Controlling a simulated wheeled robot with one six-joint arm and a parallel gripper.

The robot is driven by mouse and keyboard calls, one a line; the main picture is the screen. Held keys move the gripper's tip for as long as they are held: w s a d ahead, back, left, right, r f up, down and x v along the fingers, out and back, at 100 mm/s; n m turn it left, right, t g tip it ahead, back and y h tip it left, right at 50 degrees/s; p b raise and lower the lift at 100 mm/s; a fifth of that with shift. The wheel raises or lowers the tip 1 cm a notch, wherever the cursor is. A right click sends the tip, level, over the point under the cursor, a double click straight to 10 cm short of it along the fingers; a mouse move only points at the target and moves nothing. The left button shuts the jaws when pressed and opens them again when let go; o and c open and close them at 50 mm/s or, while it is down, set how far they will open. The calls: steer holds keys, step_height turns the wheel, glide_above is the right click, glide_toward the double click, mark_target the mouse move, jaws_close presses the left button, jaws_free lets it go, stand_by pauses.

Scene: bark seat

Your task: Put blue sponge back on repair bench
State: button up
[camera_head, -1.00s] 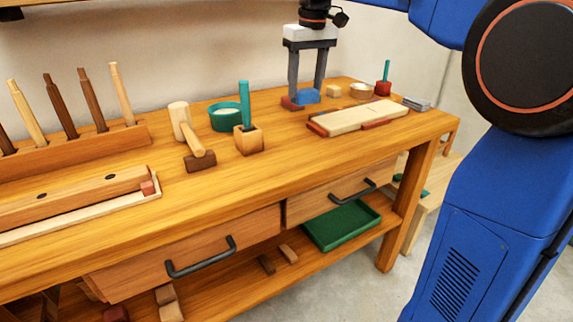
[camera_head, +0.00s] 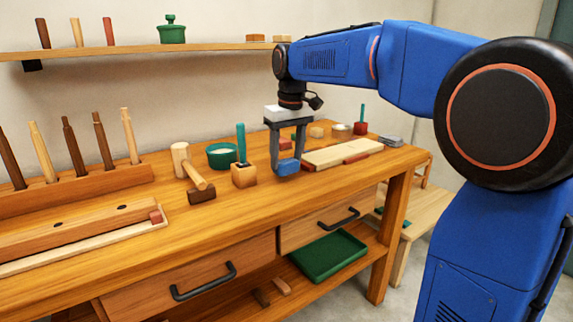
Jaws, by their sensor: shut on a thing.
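The blue sponge (camera_head: 287,168) is a small blue block between the fingertips of my gripper (camera_head: 288,164). My gripper is shut on it, pointing down over the front part of the repair bench (camera_head: 225,212). The sponge is low, close to the bench top. I cannot tell whether it touches the wood. It is just right of a wooden block holder (camera_head: 244,175) with a teal-handled tool and left of a pale board (camera_head: 340,153).
A wooden mallet (camera_head: 187,163), a green bowl (camera_head: 221,155) and a rack of tools (camera_head: 85,185) stand to the left. A red block (camera_head: 285,144) sits behind my gripper. A green tray (camera_head: 328,255) is on the lower shelf.

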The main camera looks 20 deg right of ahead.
mark_target(290, 163)
steer(key=shift+f, duration=1.2)
steer(key=o, duration=0.9)
steer(key=shift+f, duration=0.1)
steer(key=shift+o, duration=0.2)
step_height(290, 163, up, 12)
steer(key=s, duration=0.1)
steer(key=s+d+f+m+t, duration=0.1)
steer(key=s+d+f, duration=0.2)
steer(key=s+f, duration=1)
steer(key=s+d+f+m+t, duration=0.2)
steer(key=s+d+f, duration=0.2)
steer(key=s+f, duration=1)
steer(key=s, duration=0.5)
steer(key=shift+f+m, duration=0.15)
steer(key=shift+m, duration=0.15)
steer(key=shift+s, duration=0.1)
